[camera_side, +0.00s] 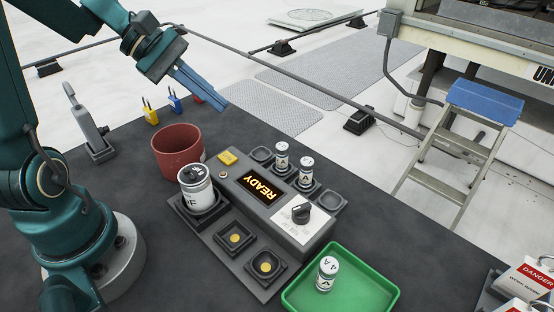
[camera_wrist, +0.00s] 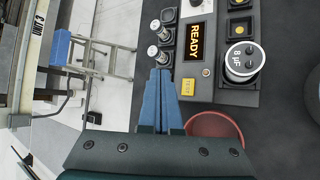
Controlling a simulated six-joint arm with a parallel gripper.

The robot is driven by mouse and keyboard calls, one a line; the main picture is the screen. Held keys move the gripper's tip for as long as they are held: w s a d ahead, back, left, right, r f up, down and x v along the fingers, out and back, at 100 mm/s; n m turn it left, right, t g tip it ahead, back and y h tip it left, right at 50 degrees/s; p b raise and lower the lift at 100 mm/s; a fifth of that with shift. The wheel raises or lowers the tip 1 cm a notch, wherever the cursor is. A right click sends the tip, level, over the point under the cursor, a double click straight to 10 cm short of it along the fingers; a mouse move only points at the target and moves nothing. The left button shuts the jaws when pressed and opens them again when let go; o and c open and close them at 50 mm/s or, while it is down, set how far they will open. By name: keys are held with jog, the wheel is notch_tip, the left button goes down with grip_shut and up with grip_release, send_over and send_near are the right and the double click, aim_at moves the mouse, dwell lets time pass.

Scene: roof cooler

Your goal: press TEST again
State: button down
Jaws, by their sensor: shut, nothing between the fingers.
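The yellow TEST button (camera_side: 227,157) is on the left end of the grey tester (camera_side: 296,232). It also shows in the wrist view (camera_wrist: 188,87), to the right of my fingertips. The tester's display (camera_side: 259,188) reads READY. My gripper (camera_side: 222,106) has blue fingers, shut and empty, in the air above and behind the button, apart from it. In the wrist view my gripper (camera_wrist: 160,72) has its tips close together near the small cans. A large white capacitor (camera_side: 195,184) marked µF stands in a socket beside the display. A black knob (camera_side: 301,213) is on the tester's right part.
A red bin (camera_side: 177,147) stands left of the button. Two small cans (camera_side: 282,156) (camera_side: 306,171) stand in sockets behind the display. A green tray (camera_side: 384,299) holds one small can (camera_side: 326,273). Padlocks (camera_side: 174,101) stand at the back left edge.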

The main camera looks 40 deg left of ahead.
aim_at(222, 155)
jog(key=shift+f, duration=4.4)
jog(key=shift+f, duration=0.1)
jog(key=shift+f, duration=0.3)
jog(key=shift+f, duration=0.4)
jog(key=shift+r, duration=0.85)
jog(key=shift+r, duration=2.5)
